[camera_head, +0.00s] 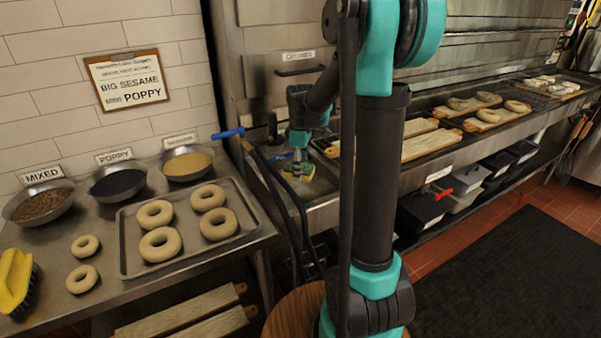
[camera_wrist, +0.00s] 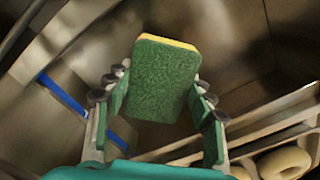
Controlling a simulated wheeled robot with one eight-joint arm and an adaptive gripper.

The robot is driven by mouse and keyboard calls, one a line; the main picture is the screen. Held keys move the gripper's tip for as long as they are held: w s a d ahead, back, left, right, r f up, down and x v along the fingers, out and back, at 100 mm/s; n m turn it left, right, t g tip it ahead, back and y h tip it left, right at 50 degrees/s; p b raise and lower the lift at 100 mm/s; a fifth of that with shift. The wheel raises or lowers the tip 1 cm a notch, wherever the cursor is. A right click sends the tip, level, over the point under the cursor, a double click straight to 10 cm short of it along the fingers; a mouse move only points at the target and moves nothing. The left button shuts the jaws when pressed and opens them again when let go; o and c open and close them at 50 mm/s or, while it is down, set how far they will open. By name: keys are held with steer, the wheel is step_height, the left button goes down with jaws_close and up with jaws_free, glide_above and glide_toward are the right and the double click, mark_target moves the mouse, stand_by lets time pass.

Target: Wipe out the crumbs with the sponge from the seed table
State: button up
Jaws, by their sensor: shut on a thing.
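My gripper (camera_head: 299,167) is shut on the sponge (camera_wrist: 164,80), a block with a green scouring face and a yellow edge. The sponge sits between the two fingers in the wrist view, held above a metal surface. In the head view only a small yellow-green part of the sponge (camera_head: 306,172) shows, past the right end of the seed table. The seed table (camera_head: 100,218) is a steel table at the left, with bowls of mixed, poppy and a third topping. My gripper is to the right of it. I cannot make out crumbs on it.
A tray of bagels (camera_head: 127,262) and two loose bagels (camera_head: 83,278) lie on the seed table. A yellow brush (camera_head: 15,279) lies at its left edge. A blue-handled tool (camera_head: 228,133) stands by the table's right corner. Wooden boards (camera_head: 433,146) rest on the counter at right.

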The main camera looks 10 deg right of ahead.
steer(key=shift+r, duration=0.15)
steer(key=shift+r, duration=1.35)
